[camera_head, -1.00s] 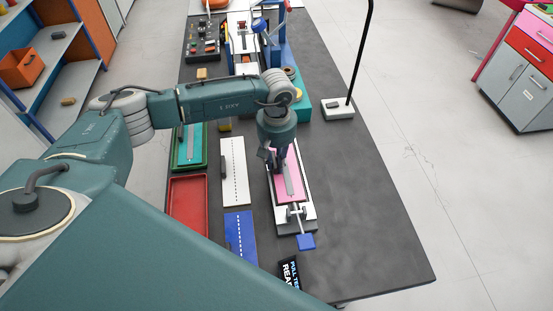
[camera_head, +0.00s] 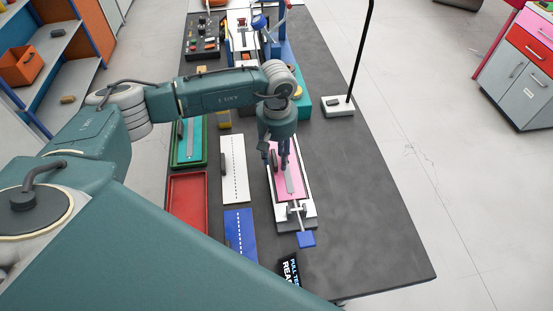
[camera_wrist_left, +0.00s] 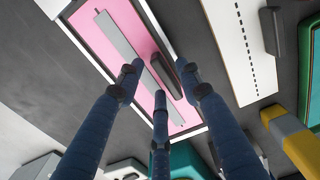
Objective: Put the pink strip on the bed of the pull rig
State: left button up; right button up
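The pink strip (camera_head: 299,182) lies flat on the pale bed of the pull rig (camera_head: 311,209), with a narrow grey strip along its top. In the left wrist view, the pink strip (camera_wrist_left: 142,38) lies beneath my fingers, with the dark block (camera_wrist_left: 163,76) along one side. My left gripper (camera_head: 281,160) is just above the strip's far part. In the wrist view, its fingers (camera_wrist_left: 158,82) are spread apart around the block, with no visible grip. Part of the strip's far end is hidden by the gripper. My right gripper is not in view.
Left of the rig lie a white board (camera_head: 234,178) with a dashed line and a blue board (camera_head: 240,234). A red tray (camera_head: 188,204) and a green tray (camera_head: 204,155) are further left. A lamp base (camera_head: 338,106) stands right; the dark table (camera_head: 365,200) is clear there.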

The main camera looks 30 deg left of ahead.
pick_arm(q)
notch_tip(320, 180, up, 11)
jog(key=b, duration=0.3)
jog(key=shift+f, duration=0.2)
